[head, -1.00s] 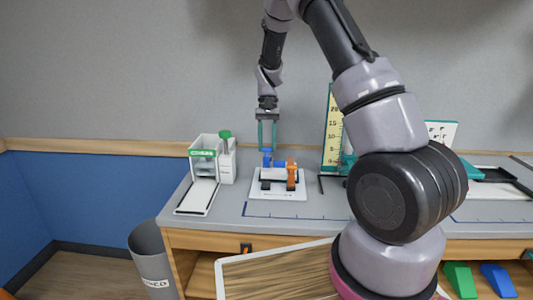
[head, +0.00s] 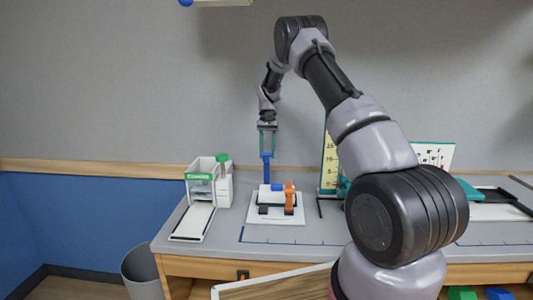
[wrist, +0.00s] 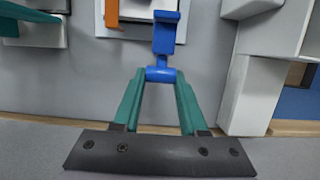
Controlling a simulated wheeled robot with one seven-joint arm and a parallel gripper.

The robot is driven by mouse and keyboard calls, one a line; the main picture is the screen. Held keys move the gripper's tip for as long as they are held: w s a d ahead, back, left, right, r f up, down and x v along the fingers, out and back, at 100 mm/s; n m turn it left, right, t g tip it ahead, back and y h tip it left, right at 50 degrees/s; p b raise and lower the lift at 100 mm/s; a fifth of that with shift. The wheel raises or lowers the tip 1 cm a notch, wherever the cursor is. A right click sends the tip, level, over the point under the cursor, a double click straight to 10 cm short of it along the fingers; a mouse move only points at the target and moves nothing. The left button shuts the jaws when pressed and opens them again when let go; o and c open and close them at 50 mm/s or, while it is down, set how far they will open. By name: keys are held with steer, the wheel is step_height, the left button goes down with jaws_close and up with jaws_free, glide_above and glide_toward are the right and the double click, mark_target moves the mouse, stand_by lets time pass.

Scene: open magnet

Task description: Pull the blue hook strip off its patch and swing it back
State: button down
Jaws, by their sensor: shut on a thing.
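My gripper (head: 267,152) is shut on the end of the blue hook strip (head: 266,170). The strip stands nearly upright between my fingertips and the back of the small fixture, whose white base (head: 257,218) lies on the bench. In the wrist view the blue strip (wrist: 166,36) runs from my teal fingers (wrist: 160,78) toward the fixture. An orange strip (head: 289,199) lies bent over the fixture's front right, with a short blue piece (head: 277,187) beside it. I cannot tell whether the strip's lower end touches its patch.
A white and green dispenser (head: 200,190) stands left of the fixture. A yellow scale board (head: 329,165) stands to the right. A grey bin (head: 143,268) stands on the floor at left.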

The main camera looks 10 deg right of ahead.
steer(key=w+d+f, duration=0.1)
steer(key=w+f, duration=0.3)
steer(key=shift+w+d+f, duration=0.2)
steer(key=shift+w+d, duration=0.1)
stand_by(0.5)
steer(key=shift+c, duration=2.2)
jaws_free()
steer(key=shift+r, duration=0.1)
step_height(320, 180, up, 10)
